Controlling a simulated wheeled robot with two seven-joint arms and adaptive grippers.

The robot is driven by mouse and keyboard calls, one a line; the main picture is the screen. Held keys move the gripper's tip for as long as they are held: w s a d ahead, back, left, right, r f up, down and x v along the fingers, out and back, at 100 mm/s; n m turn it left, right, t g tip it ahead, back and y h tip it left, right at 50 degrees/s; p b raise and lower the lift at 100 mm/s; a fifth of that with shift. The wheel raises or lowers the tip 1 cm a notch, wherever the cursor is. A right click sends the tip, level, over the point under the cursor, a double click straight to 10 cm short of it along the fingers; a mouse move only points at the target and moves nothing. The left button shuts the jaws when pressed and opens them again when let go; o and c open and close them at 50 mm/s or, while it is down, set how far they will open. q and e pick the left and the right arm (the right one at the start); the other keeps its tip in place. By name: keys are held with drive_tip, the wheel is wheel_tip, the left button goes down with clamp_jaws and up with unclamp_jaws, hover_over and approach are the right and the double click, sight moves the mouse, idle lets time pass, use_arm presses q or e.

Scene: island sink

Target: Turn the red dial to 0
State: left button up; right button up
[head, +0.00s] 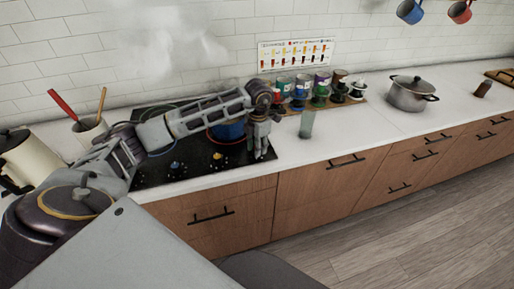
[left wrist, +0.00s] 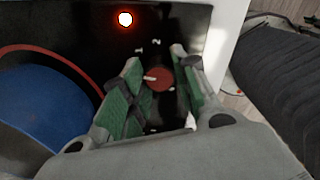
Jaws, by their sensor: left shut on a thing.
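The red dial (left wrist: 161,80) sits on the black cooktop, between the green-padded fingers of my left gripper (left wrist: 156,70) in the left wrist view. A pale pointer mark on the dial points left in that view. The left gripper is shut on the dial. In the head view the left gripper (head: 260,152) reaches down at the cooktop's right front corner and hides the dial. My right gripper is not in view.
A blue pot (head: 229,131) stands on the cooktop (head: 150,178) behind my arm, with steam above. A blue dial (head: 175,165) and yellow dial (head: 217,157) are left of the gripper. A glowing red light (left wrist: 125,19) shows on the cooktop. A glass (head: 307,124) stands to the right.

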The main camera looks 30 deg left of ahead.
use_arm(q)
drive_tip(key=shift+n, duration=0.7)
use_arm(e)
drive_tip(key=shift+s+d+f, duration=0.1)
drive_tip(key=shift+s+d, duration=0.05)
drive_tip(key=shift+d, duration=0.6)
use_arm(q)
drive_tip(key=o, duration=1)
drive_tip(key=shift+r, duration=0.8)
drive_tip(key=r, duration=1)
drive_tip(key=shift+d+r, duration=0.2)
drive_tip(key=shift+d, duration=0.05)
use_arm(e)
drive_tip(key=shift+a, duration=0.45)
